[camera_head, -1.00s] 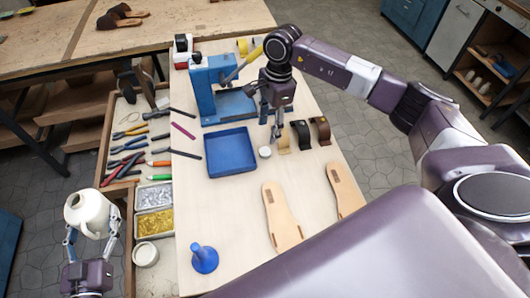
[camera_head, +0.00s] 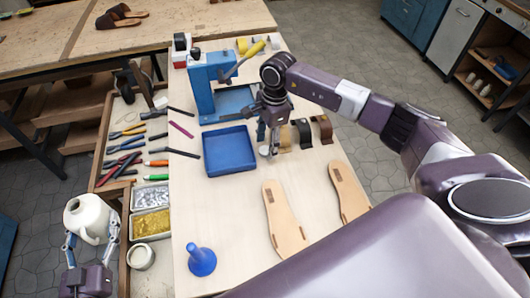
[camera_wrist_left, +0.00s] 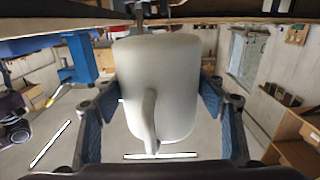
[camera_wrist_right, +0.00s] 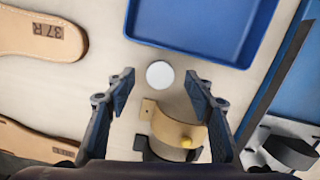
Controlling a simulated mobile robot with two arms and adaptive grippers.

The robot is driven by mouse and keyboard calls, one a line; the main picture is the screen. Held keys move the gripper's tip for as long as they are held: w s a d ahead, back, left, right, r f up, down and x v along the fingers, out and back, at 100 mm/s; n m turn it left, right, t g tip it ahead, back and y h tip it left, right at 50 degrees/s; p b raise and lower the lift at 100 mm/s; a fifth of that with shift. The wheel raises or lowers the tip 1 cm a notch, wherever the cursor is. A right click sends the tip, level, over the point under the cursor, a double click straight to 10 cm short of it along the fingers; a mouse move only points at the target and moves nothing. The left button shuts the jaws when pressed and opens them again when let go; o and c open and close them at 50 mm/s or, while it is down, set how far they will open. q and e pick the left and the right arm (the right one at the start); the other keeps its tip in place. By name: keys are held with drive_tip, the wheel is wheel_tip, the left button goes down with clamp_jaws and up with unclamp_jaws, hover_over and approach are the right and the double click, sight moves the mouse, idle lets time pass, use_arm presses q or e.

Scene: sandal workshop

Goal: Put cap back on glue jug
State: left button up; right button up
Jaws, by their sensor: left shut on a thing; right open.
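The white glue jug (camera_head: 88,216) is held by my left gripper (camera_head: 90,240) at the lower left, beside the bench. The jug's pale body fills the middle of the left wrist view (camera_wrist_left: 160,85), between both fingers. A small round white cap (camera_wrist_right: 159,74) lies on the bench top, between the blue tray and a tan strap piece. In the head view the cap (camera_head: 264,151) is partly hidden by my right gripper (camera_head: 268,145). My right gripper is open above the cap, with its fingers (camera_wrist_right: 160,90) on either side of it in the right wrist view.
The blue tray (camera_head: 206,155) is left of the cap. Curved strap pieces (camera_head: 303,133) stand to its right. A blue press (camera_head: 203,90) stands behind. Tools and bins (camera_head: 150,224) line the left side.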

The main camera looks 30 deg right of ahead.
use_arm(q)
drive_tip(key=shift+w+f, duration=0.1)
drive_tip(key=shift+f, duration=0.15)
use_arm(e)
drive_tip(key=shift+w+f, duration=0.1)
drive_tip(key=shift+f, duration=0.55)
drive_tip(key=shift+r, duration=0.1)
drive_tip(key=shift+c, duration=1.3)
drive_tip(key=c, duration=0.6)
use_arm(q)
drive_tip(key=shift+r, duration=0.1)
use_arm(e)
drive_tip(key=shift+r, duration=0.1)
